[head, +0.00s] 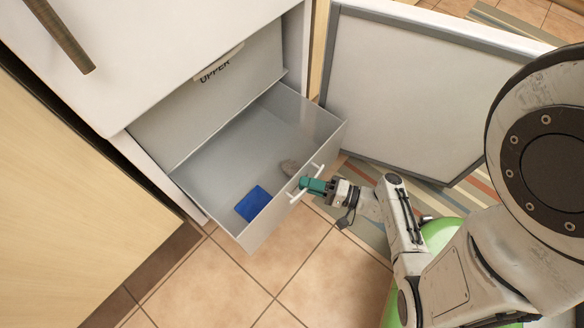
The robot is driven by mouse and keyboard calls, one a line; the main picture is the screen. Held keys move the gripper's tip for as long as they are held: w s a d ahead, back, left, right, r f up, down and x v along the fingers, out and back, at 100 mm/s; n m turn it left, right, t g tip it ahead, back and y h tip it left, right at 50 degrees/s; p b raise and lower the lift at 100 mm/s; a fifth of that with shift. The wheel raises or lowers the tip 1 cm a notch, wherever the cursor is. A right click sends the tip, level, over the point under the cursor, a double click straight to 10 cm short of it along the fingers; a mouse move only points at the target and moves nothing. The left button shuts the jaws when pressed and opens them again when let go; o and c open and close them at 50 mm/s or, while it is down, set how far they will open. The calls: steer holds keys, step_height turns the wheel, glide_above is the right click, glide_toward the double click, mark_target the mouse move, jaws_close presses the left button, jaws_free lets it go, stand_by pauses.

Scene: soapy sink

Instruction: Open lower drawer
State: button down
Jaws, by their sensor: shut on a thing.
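The lower drawer (226,150) is pulled well out of the white cabinet. Its front panel faces my arm and carries a pale bar handle (297,197). My gripper (306,185) is at the handle, with its green fingers shut on the bar; the fingertips are small and partly hidden.
An open cabinet or fridge door (415,90) stands at the right, beside the drawer. A striped rug (372,176) lies under and in front of that door. Bare tiled floor (255,275) is free in front of the drawer. A wooden panel (75,190) stands at the left.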

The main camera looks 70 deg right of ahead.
steer(key=shift+s+a, duration=0.25)
steer(key=shift+s, duration=0.55)
steer(key=shift+s+a, duration=0.2)
steer(key=shift+s, duration=0.6)
steer(key=shift+s+a, duration=0.25)
steer(key=shift+s, duration=0.55)
steer(key=c, duration=1.1)
jaws_free()
